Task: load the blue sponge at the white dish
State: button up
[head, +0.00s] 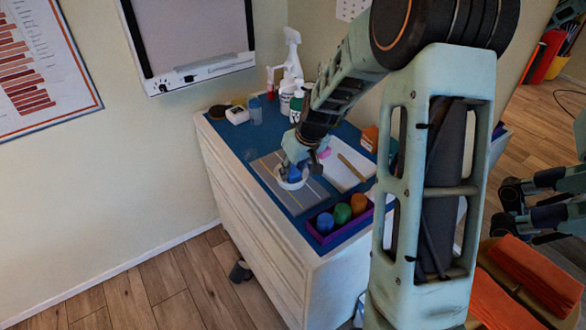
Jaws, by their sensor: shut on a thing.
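The white dish (292,185) is a small round bowl on the grey mat (273,171) on the cabinet top. The blue sponge (293,173) shows as a small blue patch at the dish, under my gripper. My gripper (297,166) points down over the dish and is shut on the sponge. The fingers hide part of the sponge and the dish's far rim. I cannot tell whether the sponge touches the bottom of the dish.
A white spray bottle (291,62) and smaller bottles stand at the back. A white sheet (340,178) with a wooden stick lies right of the dish. Orange towels (530,272) lie lower right.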

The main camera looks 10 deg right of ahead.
aim_at(293, 172)
dwell(0.4)
jog(key=shift+r+p, duration=1.95)
jog(key=shift+r, duration=1.3)
notch_tip(293, 172, up, 4)
jog(key=shift+f+p, duration=0.1)
jog(key=shift+p, duration=1.05)
jog(key=s+r+m+h+p, duration=0.1)
jog(key=s+r+m+p, duration=0.3)
jog(key=s+p, duration=0.5)
jog(key=s, duration=0.3)
jog(key=shift+a+r+h, duration=0.15)
jog(key=shift+r+h, duration=0.15)
jog(key=shift+r, duration=0.05)
